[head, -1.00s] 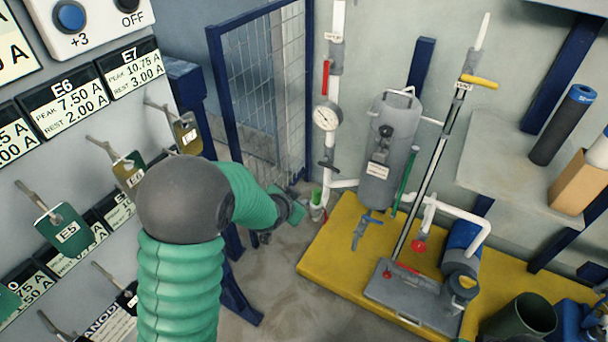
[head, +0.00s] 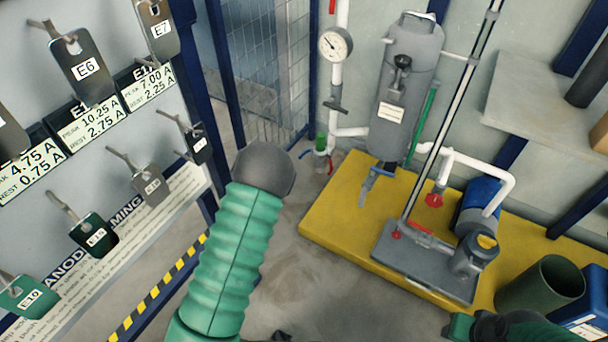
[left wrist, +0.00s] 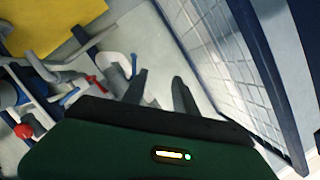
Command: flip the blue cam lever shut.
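The blue cam lever (head: 305,153) is a thin blue arm sticking out to the left of a small pipe coupling (head: 320,152) beside the yellow platform. A red lever (head: 331,166) is on the coupling's other side. In the left wrist view the blue lever (left wrist: 133,63) stands out from the coupling, just beyond my left fingers, with a gap between. My left gripper (left wrist: 160,85) is open, with nothing between its fingers; in the head view my own arm hides it. My right gripper (head: 460,326) is partly in view at the lower right edge; its fingers are not clear.
A wire mesh panel (head: 262,70) with blue posts stands left of the coupling. A grey tank (head: 405,75) and a pump (head: 470,255) stand on the yellow platform (head: 340,215). A tag board (head: 95,165) fills the left. Bare floor lies before the platform.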

